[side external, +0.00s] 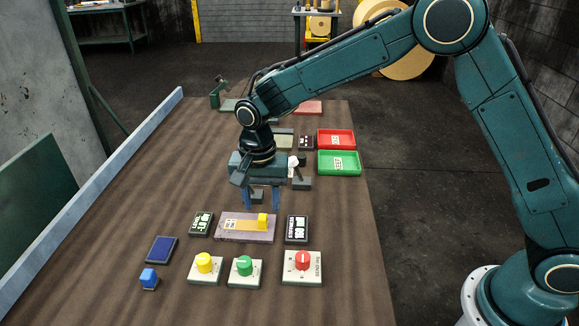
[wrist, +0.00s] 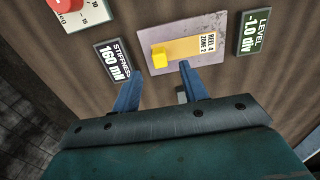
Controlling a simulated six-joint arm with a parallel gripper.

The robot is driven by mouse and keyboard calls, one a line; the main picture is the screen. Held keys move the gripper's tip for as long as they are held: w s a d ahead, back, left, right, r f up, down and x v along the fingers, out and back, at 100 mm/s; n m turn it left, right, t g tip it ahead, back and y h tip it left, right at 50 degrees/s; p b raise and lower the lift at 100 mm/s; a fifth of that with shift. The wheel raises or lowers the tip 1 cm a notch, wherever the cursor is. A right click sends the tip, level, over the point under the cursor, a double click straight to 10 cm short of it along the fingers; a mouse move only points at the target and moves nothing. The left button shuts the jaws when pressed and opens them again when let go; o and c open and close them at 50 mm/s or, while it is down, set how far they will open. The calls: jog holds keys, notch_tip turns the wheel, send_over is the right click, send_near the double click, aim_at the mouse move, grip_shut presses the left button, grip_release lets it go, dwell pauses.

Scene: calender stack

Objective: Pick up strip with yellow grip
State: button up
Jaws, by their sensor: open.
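The strip (side external: 245,225) is an orange-yellow flat piece with a white label and a raised yellow grip (side external: 262,220) at its right end. It lies on a pale purple-grey plate (side external: 228,237) on the table. In the wrist view the strip (wrist: 185,48) has its yellow grip (wrist: 159,57) at the left end, and the label reads "REEL 4 ZONE 2". My gripper (side external: 261,205) points down just behind the plate, its blue fingers apart and empty. In the wrist view my gripper (wrist: 157,75) has its fingertips near the plate's edge, not around the yellow grip.
Two dark displays, stiffness (side external: 297,229) and level (side external: 201,223), flank the plate. Red (side external: 336,139) and green (side external: 339,163) trays stand at the back right.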

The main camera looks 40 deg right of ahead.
aim_at(263, 216)
jog(key=shift+s+f, duration=0.1)
jog(key=shift+f, duration=2.25)
jog(key=shift+c, duration=0.2)
grip_shut()
